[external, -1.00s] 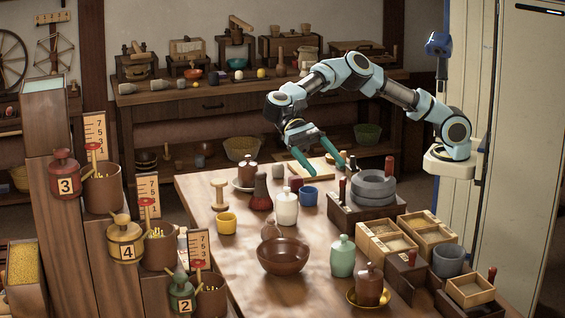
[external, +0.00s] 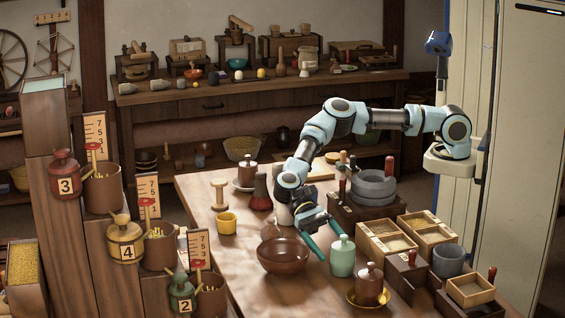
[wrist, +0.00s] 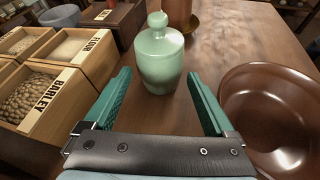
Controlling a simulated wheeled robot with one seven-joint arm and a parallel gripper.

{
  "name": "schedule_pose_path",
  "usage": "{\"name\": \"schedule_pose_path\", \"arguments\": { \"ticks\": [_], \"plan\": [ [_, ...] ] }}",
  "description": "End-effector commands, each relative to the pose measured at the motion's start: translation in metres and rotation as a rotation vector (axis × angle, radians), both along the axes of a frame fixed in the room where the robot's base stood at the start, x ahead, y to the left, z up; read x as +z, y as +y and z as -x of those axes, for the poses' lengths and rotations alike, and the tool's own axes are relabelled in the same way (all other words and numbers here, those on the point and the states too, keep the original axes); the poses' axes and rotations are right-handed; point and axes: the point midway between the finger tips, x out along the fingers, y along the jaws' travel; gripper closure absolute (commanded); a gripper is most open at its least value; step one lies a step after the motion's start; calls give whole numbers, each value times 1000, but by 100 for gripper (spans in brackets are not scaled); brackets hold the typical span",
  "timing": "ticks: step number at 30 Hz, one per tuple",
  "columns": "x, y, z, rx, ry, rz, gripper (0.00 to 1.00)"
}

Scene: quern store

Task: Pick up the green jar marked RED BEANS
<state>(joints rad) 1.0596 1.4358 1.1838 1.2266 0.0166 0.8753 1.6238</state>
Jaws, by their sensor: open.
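A pale green lidded jar (external: 342,259) stands upright on the table, right of the brown bowl. It also shows in the wrist view (wrist: 159,62), top centre, just ahead of and roughly between my fingertips. No lettering on it can be read in either view. My gripper (external: 333,246) is open and empty, reaching down beside the jar. In the wrist view my two teal fingers (wrist: 158,82) are spread wide with bare table between them, and I see no contact with the jar.
The brown bowl (wrist: 285,120) is close to my right finger in the wrist view. The open box marked BARLEY (wrist: 50,100) and another grain box are close on the left. A reddish-brown jar (external: 369,284) on a yellow saucer (external: 352,299) stands beyond the green jar.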

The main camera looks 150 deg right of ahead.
Motion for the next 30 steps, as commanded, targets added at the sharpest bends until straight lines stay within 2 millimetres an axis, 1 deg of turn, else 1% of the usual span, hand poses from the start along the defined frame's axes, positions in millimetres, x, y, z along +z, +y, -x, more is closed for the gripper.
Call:
{"name": "schedule_pose_path", "arguments": {
  "ticks": [12, 15, 21, 23, 30],
  "plan": [
    [-19, 40, -25, -1, 0, -1, 11],
    [-22, 43, -27, -3, 1, 0, 11],
    [-22, 43, -27, -2, 0, 0, 11],
    [-22, 43, -27, -2, 0, 0, 17],
    [-22, 43, -27, -2, 1, 1, 44]
  ]
}}
